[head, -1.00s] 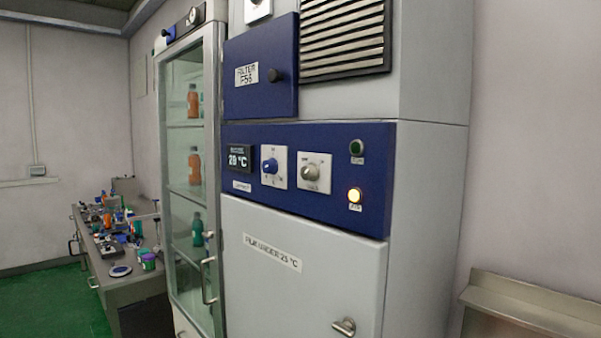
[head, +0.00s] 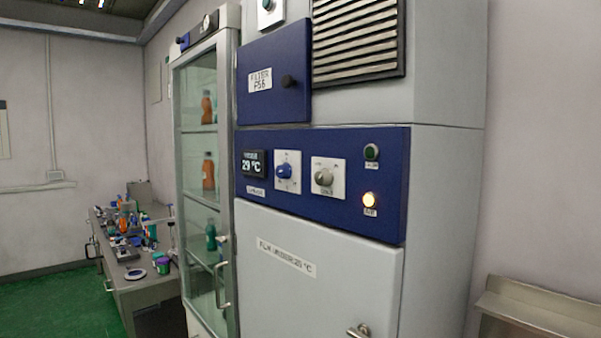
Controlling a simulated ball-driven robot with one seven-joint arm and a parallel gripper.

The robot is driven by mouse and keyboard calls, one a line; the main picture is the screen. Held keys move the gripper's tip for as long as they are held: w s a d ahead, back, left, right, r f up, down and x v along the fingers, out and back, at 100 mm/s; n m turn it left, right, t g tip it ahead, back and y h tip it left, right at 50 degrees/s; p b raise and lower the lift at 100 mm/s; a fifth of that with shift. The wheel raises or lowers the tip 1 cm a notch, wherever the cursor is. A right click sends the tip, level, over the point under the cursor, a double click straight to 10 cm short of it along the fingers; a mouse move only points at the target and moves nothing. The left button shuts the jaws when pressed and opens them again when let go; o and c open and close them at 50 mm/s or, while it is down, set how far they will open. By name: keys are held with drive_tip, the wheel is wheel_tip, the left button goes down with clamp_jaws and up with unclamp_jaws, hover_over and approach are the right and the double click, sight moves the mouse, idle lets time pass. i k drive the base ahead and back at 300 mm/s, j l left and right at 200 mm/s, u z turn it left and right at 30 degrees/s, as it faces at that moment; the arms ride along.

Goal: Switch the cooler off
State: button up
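The cooler is a tall grey cabinet (head: 320,280) with a blue control panel (head: 393,150). The panel has a display (head: 254,163) reading 29 °C, a blue knob (head: 284,171) on a white plate, and a grey knob (head: 323,177) on another white plate. At its right are a dark green button or lamp (head: 371,152) and a lit yellow lamp (head: 369,200). The small labels by the knobs are too blurred to read surely. My gripper is not in view.
A glass-door cabinet (head: 203,190) with bottles stands left of the cooler. A cluttered workbench (head: 150,295) is further left. A metal ledge (head: 540,310) juts out at the lower right. Green floor (head: 50,310) is open at the lower left.

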sight(324, 177)
drive_tip(key=i+j, duration=0.3)
drive_tip(key=i, duration=0.15)
drive_tip(key=i+j+u, duration=0.1)
drive_tip(key=i+j, duration=0.25)
drive_tip(key=i, duration=0.1)
